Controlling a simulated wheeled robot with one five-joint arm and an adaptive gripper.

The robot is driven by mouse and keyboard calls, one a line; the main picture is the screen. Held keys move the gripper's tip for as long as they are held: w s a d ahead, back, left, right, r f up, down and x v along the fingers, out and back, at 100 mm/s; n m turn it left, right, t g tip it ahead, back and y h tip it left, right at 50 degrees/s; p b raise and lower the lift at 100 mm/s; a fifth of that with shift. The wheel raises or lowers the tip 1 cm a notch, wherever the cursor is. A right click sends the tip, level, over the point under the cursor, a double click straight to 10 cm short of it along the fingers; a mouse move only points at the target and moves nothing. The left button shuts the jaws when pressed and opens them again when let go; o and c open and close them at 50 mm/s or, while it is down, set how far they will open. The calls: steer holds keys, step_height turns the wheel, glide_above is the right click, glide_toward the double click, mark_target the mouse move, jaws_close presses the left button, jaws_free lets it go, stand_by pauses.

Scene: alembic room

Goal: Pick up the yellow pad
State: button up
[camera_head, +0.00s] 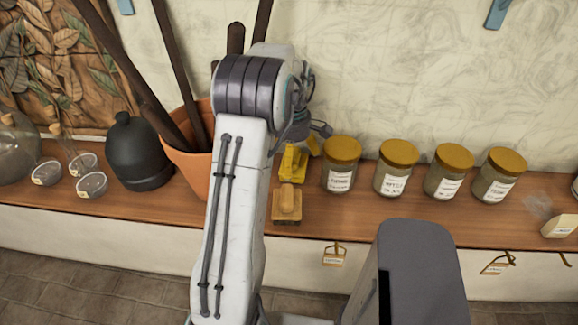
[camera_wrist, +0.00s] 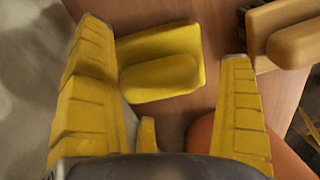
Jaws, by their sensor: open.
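The yellow pad (camera_head: 291,165) lies on the wooden shelf, just right of the terracotta pot and partly hidden by my arm. In the wrist view the yellow pad (camera_wrist: 160,62) has a flat base and a rounded raised handle. It lies between my two yellow fingers, nearer the left one. My gripper (camera_wrist: 165,48) is open and empty, above the pad. In the head view my gripper (camera_head: 308,142) is mostly hidden behind my arm, over the pad's back end. I cannot tell whether a finger touches the pad.
A tan-orange pad (camera_head: 287,204) lies close in front of the yellow one. Several yellow-lidded jars (camera_head: 340,165) stand to the right. The terracotta pot (camera_head: 192,165) with long poles and a black bottle (camera_head: 138,152) stand left. The wall is close behind.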

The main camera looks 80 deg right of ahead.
steer(key=shift+c, duration=0.2)
steer(key=c, duration=1.9)
steer(key=shift+w+a+r, duration=0.1)
steer(key=shift+r, duration=0.1)
jaws_close()
